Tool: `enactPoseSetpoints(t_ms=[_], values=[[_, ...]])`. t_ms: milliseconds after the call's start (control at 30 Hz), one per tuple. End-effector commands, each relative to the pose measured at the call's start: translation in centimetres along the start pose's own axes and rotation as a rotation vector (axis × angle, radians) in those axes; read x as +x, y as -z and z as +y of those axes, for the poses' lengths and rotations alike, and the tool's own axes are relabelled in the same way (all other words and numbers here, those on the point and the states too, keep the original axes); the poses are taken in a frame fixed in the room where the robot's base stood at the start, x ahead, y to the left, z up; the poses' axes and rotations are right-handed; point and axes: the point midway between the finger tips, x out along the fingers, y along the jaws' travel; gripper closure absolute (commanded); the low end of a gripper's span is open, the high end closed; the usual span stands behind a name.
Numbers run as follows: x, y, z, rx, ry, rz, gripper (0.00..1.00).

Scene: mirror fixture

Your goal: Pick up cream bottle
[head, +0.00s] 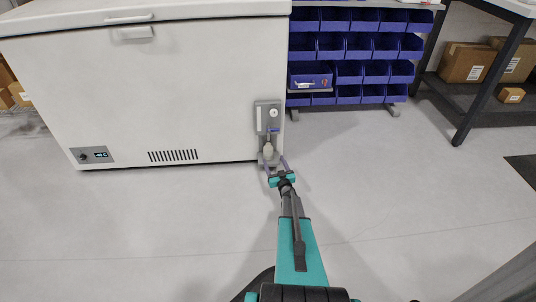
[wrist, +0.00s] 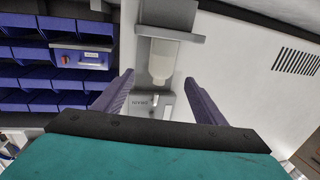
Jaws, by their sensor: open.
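The cream bottle (head: 268,152) is small and pale, standing on a grey ledge (head: 262,160) at the foot of a grey panel on the white chest's right side. In the wrist view, which looks upside down, the bottle (wrist: 162,60) hangs neck-down in the picture, its base at the ledge (wrist: 171,34). My gripper (head: 277,165) is open, its purple fingers pointing toward the bottle. In the wrist view the fingers (wrist: 159,79) stand either side of the bottle's line, with gaps on both sides. I cannot tell how far in depth the tips are from it.
The grey panel (head: 273,112) with a round gauge is just above the bottle. The large white chest (head: 160,90) fills the left. A rack of blue bins (head: 355,47) and a dark-legged table (head: 480,80) stand right. The floor (head: 400,200) is clear.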

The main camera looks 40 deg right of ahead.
Motion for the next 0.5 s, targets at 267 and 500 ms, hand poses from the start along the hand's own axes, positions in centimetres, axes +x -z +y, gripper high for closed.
enactPoseSetpoints(t_ms=[267, 500], values=[[4.0, -0.3, 0.0, 0.000, 0.000, 0.000, 0.35], [5.1, -0.1, 0.0, 0.001, 0.000, -0.001, 0.35]])
